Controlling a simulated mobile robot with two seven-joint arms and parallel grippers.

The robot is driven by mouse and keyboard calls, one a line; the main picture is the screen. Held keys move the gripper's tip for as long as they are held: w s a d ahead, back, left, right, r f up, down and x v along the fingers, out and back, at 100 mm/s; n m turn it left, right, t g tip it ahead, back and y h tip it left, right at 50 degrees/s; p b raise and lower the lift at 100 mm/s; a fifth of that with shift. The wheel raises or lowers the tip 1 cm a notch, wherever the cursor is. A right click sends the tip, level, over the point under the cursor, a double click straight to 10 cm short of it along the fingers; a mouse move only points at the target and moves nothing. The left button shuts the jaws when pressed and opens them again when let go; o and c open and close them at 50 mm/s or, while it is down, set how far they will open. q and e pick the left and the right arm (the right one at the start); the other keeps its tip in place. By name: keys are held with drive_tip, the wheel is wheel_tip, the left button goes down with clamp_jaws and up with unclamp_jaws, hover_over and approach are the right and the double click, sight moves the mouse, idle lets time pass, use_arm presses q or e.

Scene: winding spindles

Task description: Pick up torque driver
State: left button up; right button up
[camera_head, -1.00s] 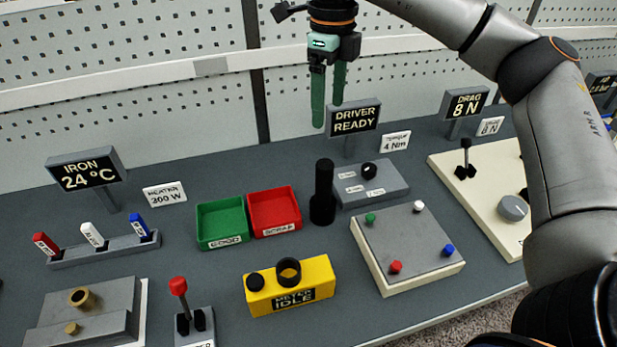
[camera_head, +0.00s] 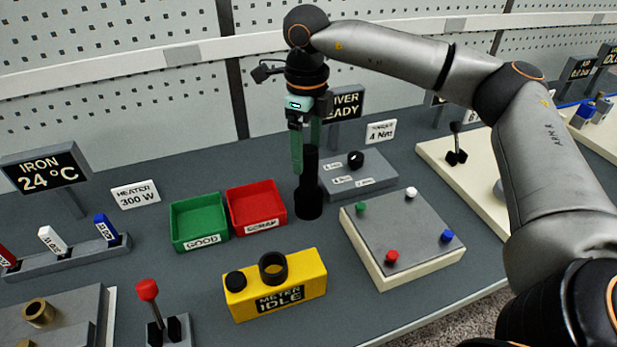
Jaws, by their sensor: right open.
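The torque driver (camera_head: 308,190) is a black upright cylinder with a wider base, standing on the grey bench beside the red bin. My right gripper (camera_head: 306,152) points down right at the driver's upper part. Its green fingers are apart, one on the left of the driver's top and one partly behind it. The gripper is open; I cannot tell whether a finger touches the driver. The driver stands upright on the bench. My left gripper is not in view.
A grey control box with a black knob (camera_head: 355,159) stands close to the right of the driver. A red bin (camera_head: 262,230) and green bin (camera_head: 199,243) are at its left. The yellow meter (camera_head: 300,290) and a plate with coloured pegs (camera_head: 400,240) are in front.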

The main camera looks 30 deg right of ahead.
sight(308, 169)
drive_tip(key=f, duration=0.5)
drive_tip(key=shift+d+f, duration=0.15)
drive_tip(key=shift+d, duration=0.05)
clamp_jaws()
idle(0.5)
